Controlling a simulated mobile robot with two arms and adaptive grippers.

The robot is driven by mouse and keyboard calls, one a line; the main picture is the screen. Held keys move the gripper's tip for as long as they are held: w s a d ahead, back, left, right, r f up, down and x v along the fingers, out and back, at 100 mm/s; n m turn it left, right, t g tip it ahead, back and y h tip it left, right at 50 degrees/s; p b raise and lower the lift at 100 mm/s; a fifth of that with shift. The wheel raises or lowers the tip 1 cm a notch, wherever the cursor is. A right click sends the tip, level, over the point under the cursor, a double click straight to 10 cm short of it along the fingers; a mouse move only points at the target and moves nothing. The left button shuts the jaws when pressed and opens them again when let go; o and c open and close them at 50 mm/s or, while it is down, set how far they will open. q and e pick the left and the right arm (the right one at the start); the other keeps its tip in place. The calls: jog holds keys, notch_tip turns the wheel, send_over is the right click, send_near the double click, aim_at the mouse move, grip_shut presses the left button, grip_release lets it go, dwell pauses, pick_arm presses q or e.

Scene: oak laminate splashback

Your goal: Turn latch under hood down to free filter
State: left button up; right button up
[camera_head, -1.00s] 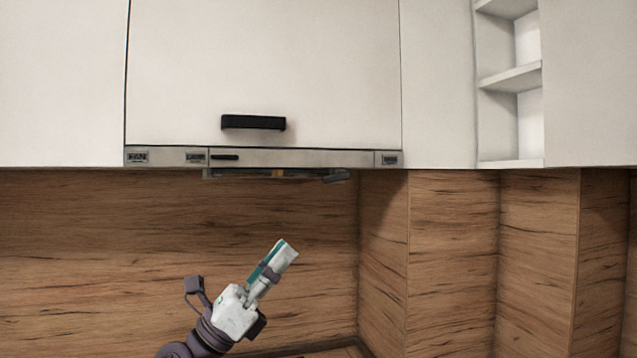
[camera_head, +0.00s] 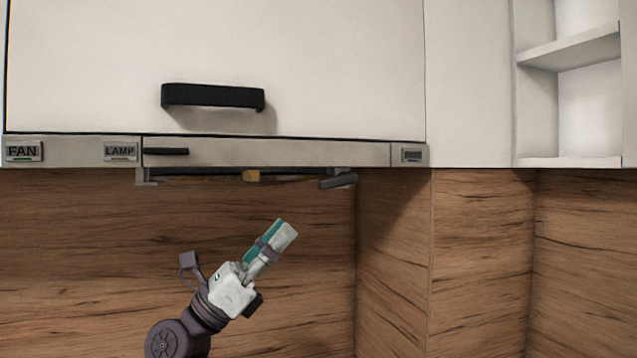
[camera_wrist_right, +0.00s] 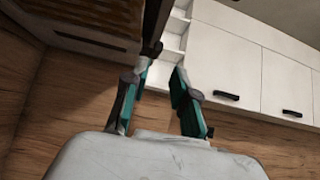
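The range hood (camera_head: 270,152) is a thin steel strip under the white cabinet. A filter frame (camera_head: 148,178) hangs just below it. A small tan block (camera_head: 251,176) sits at the middle of its front, and a dark grey lever (camera_head: 338,181) lies nearly level at its right end; I cannot tell for certain which is the latch. My right gripper (camera_head: 284,231) is below and left of the lever, pointing up and right, touching nothing. In the right wrist view its two teal-sided fingers (camera_wrist_right: 160,84) are apart with nothing held. My left gripper is not in view.
A cabinet door with a black handle (camera_head: 213,97) is above the hood. FAN (camera_head: 24,151) and LAMP (camera_head: 120,151) buttons are at left. The wooden splashback (camera_head: 80,260) is behind, with a wooden side panel (camera_head: 394,260) at right. Space around the gripper is free.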

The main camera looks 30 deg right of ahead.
aim_at(336, 181)
jog(key=p+x, duration=0.3)
jog(key=x, duration=0.6)
jog(key=shift+w+d+r+p, duration=0.15)
jog(key=shift+d+p, duration=0.2)
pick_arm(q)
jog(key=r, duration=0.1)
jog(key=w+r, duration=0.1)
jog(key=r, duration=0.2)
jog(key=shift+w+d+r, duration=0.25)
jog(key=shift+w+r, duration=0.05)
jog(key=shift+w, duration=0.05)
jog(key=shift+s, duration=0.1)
pick_arm(e)
jog(key=shift+c, duration=0.3)
jog(key=shift+t, duration=0.3)
grip_shut()
